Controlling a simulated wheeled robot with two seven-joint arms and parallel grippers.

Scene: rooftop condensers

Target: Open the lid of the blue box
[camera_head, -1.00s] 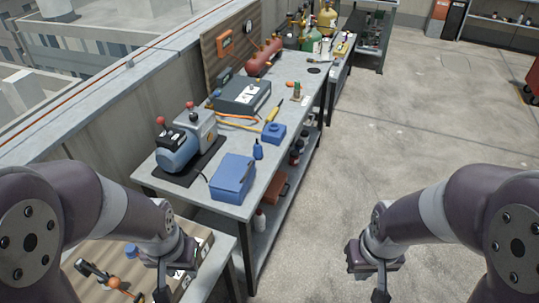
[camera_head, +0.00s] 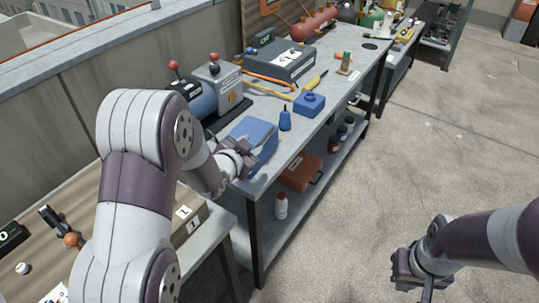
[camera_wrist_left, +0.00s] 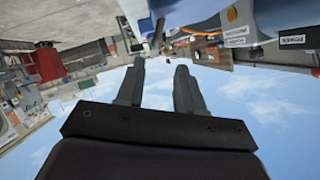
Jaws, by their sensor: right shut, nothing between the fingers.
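The blue box (camera_head: 260,132) sits on the near end of the grey workbench (camera_head: 330,75), partly hidden behind my left gripper. Its top looks flat and its lid looks shut. My left gripper (camera_head: 246,160) is at the near side of the box; whether it touches the box I cannot tell. In the left wrist view the two fingers (camera_wrist_left: 160,85) stand apart with nothing visible between them. My right gripper (camera_head: 418,283) is shut and empty above the floor at the lower right, away from the bench.
A small blue bottle (camera_head: 285,120) and a blue block with a round top (camera_head: 309,103) stand right of the box. A pump with levers (camera_head: 215,88) stands behind it. The floor at right is clear.

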